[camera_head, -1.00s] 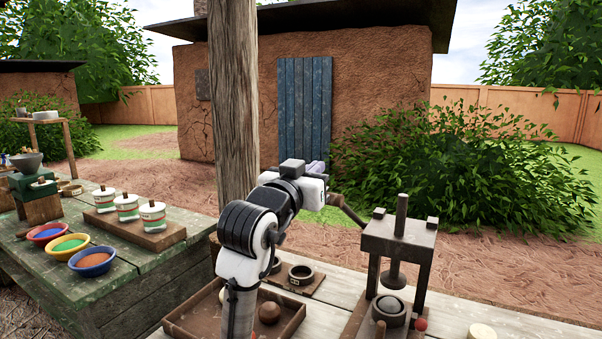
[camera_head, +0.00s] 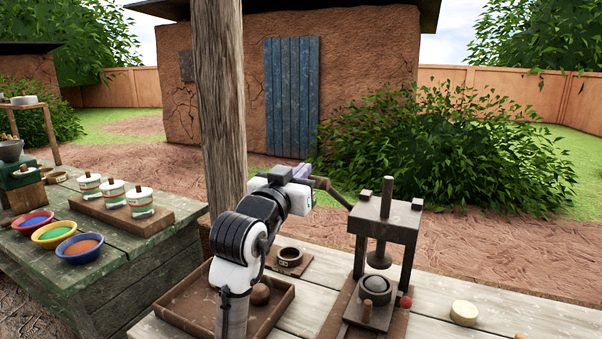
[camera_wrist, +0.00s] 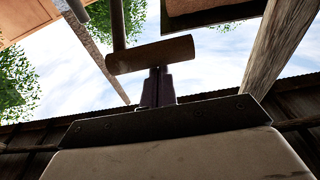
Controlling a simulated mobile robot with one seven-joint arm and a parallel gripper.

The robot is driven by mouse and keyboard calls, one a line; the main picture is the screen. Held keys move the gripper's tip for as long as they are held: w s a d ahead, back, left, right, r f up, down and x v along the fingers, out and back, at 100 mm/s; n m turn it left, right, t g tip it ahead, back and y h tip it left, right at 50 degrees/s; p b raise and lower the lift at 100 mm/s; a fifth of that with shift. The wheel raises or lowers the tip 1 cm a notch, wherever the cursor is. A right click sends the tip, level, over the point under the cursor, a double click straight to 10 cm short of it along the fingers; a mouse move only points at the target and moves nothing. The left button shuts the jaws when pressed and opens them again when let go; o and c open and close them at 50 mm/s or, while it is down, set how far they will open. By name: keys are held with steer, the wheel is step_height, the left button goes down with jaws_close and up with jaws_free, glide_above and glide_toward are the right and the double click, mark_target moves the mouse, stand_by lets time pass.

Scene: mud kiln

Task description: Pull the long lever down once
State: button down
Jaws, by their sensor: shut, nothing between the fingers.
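The press (camera_head: 385,232) stands on the bench at right, with a dark frame and a vertical screw-like ram. Its long lever (camera_head: 338,199) slants up and left from the frame and ends in a brown handle (camera_head: 320,183). In the wrist view the wooden handle (camera_wrist: 150,55) lies crosswise, with the dark lever rod (camera_wrist: 118,22) running up from it. My gripper (camera_head: 308,172) is shut and empty at the handle's end. In the wrist view its fingertips (camera_wrist: 157,72) meet the handle's lower edge in the picture; I cannot tell whether they touch.
Below the ram is a round mould (camera_head: 375,287). A red ball (camera_head: 405,301) and a pale disc (camera_head: 464,313) are nearby. A wooden tray (camera_head: 185,318) lies at front left of the press. A wooden post (camera_head: 221,110) rises behind my arm.

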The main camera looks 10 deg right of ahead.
steer(key=s+a+f+t+h+b, duration=0.1)
steer(key=s+f+b, duration=0.1)
steer(key=f+b, duration=0.9)
steer(key=s+a+f+t+h+b, duration=0.1)
steer(key=s+a+f+t+b, duration=0.1)
steer(key=f+b, duration=0.8)
steer(key=shift+f+t+b, duration=0.3)
steer(key=shift+f+b, duration=0.1)
steer(key=shift+b, duration=1.2)
steer(key=shift+s+r, duration=0.15)
